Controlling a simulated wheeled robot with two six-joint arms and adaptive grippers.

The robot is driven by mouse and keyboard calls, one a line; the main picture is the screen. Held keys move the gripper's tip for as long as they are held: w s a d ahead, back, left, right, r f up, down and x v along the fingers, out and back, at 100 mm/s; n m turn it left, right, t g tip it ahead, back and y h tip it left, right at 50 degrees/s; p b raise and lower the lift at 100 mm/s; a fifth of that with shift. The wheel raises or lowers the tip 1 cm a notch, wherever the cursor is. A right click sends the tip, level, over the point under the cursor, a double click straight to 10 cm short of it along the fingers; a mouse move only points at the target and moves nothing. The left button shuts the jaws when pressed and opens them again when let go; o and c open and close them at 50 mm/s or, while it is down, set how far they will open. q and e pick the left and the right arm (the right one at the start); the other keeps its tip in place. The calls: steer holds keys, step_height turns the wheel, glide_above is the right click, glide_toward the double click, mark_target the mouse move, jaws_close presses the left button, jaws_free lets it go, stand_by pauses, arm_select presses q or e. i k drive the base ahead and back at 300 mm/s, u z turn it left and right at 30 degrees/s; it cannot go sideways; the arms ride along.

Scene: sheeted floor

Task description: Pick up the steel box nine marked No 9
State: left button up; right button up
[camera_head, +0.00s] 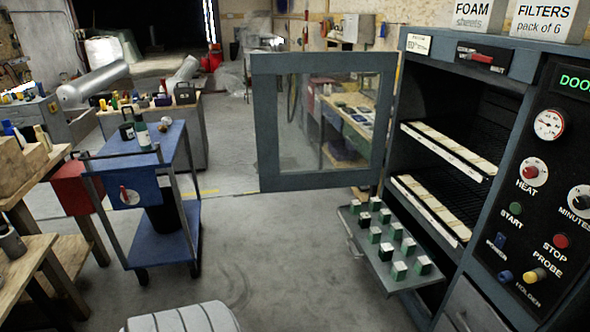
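No marking "No 9" is readable in the head view, so I cannot tell which thing is steel box nine. Several small blocks, green or dark with pale tops, such as the front one (399,271), stand on a grey pulled-out tray (372,262) low in the oven cabinet (452,82). Any marks on them are too small to read. Neither of my grippers is in view.
The oven's glazed door (322,181) stands open. Two racks with pale strips, upper (450,150) and lower (432,210), sit inside. A blue trolley (160,234) and wooden benches (40,243) stand left. Grey floor between is clear. A white ribbed object (183,320) shows at the bottom.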

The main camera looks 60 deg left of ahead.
mark_target(364, 219)
steer(key=u, duration=0.7)
steer(key=k, duration=0.95)
steer(key=u, duration=1.5)
steer(key=i, duration=1.1)
steer(key=u, duration=0.5)
steer(key=i, duration=1.1)
steer(key=z, duration=0.95)
steer(key=i, duration=0.75)
steer(key=z, duration=1)
steer(key=i, duration=0.3)
steer(key=z, duration=0.3)
